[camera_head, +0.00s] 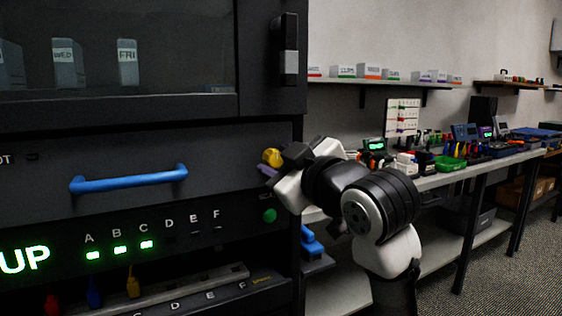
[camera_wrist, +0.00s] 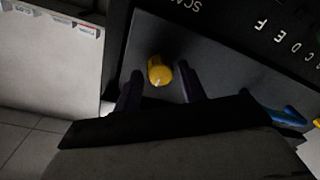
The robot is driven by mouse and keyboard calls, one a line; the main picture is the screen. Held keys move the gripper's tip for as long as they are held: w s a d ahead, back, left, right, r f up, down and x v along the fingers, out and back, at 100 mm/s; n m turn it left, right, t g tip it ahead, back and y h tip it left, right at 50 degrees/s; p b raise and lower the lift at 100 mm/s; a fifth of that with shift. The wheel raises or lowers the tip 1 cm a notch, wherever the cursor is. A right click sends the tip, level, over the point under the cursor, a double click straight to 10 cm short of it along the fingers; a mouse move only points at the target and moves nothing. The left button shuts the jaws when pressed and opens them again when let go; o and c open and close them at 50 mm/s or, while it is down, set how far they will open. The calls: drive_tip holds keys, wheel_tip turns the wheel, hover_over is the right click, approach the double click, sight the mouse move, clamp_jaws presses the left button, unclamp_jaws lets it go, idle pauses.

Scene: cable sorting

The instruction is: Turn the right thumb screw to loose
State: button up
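The right thumb screw is a yellow knob (camera_head: 272,156) at the right end of the dark drawer front (camera_head: 225,165). In the wrist view the yellow knob (camera_wrist: 157,74) has a small pale mark on its near face. My gripper (camera_head: 269,169) is at the knob from the right, with its purple fingers partly hidden by its body. In the wrist view the fingers of my gripper (camera_wrist: 160,80) are apart, one on each side of the knob, with gaps showing. A small yellow patch shows at the right fingertip. Contact with the knob is not visible.
A blue handle (camera_head: 129,179) crosses the drawer front. Below are lit green lamps at A, B and C, a green button (camera_head: 269,215), and coloured plugs. A dark cabinet door (camera_head: 118,105) is above. A workbench (camera_head: 470,170) with tools stands at right.

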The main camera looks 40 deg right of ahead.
drive_tip(key=c, duration=0.7)
drive_tip(key=shift+m, duration=0.3)
drive_tip(key=m+p, duration=0.3)
drive_tip(key=shift+r, duration=0.15)
drive_tip(key=m+p, duration=0.3)
drive_tip(key=m, duration=0.2)
drive_tip(key=m+p, duration=0.6)
drive_tip(key=shift+m+h, duration=0.3)
drive_tip(key=shift+h, duration=0.1)
drive_tip(key=shift+m+t+p, duration=0.3)
drive_tip(key=shift+m+p, duration=1.1)
drive_tip(key=shift+m, duration=0.2)
drive_tip(key=shift+f, duration=0.25)
